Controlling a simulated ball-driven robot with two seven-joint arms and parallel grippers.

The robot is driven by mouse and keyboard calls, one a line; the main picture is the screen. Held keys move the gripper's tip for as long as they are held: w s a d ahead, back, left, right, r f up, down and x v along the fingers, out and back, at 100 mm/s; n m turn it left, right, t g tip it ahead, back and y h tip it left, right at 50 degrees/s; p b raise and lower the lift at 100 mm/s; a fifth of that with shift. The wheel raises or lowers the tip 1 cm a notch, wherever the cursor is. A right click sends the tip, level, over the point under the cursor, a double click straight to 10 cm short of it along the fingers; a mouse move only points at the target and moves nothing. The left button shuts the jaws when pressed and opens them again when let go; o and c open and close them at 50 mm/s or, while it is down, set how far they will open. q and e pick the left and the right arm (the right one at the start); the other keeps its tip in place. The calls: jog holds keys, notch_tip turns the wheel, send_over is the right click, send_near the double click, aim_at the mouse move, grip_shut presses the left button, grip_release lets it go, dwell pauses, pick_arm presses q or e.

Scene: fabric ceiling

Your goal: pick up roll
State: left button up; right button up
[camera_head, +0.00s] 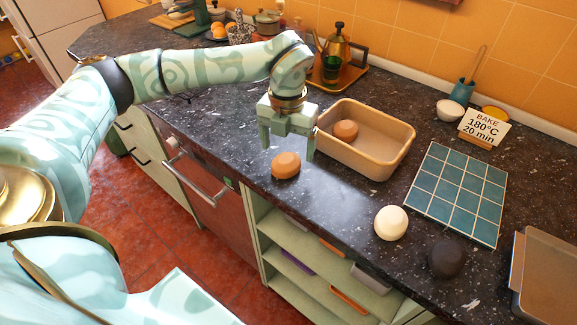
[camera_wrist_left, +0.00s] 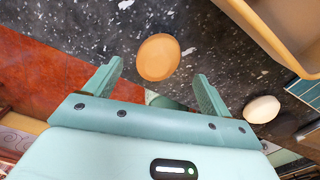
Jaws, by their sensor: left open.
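An orange-brown roll (camera_head: 286,165) sits on the dark speckled counter, just below my left gripper (camera_head: 287,150) in the head view. My left gripper is open and empty, its two fingers pointing down. In the left wrist view the roll (camera_wrist_left: 158,57) lies beyond and between the fingertips (camera_wrist_left: 158,75), and I see no contact. A second brown roll (camera_head: 345,130) sits inside the tan baking tin (camera_head: 378,163). A cream roll (camera_head: 391,223) and a black roll (camera_head: 446,259) stand on the counter to the right. My right gripper is in neither view.
A blue tiled mat (camera_head: 458,192) lies right of the tin. A sign reading bake 180°C 20 min (camera_head: 484,128) stands behind it. A lidded tray (camera_head: 545,275) is at the far right. The counter's front edge runs close to the roll, above open shelves (camera_head: 310,262).

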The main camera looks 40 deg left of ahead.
aim_at(286, 157)
pick_arm(q)
notch_tip(286, 157, down, 5)
jog(key=shift+s+a+f+b, duration=0.1)
jog(key=shift+a+b, duration=0.05)
jog(key=shift+b, duration=0.7)
jog(key=c, duration=1.1)
jog(key=shift+o, duration=0.2)
jog(key=shift+r, duration=0.2)
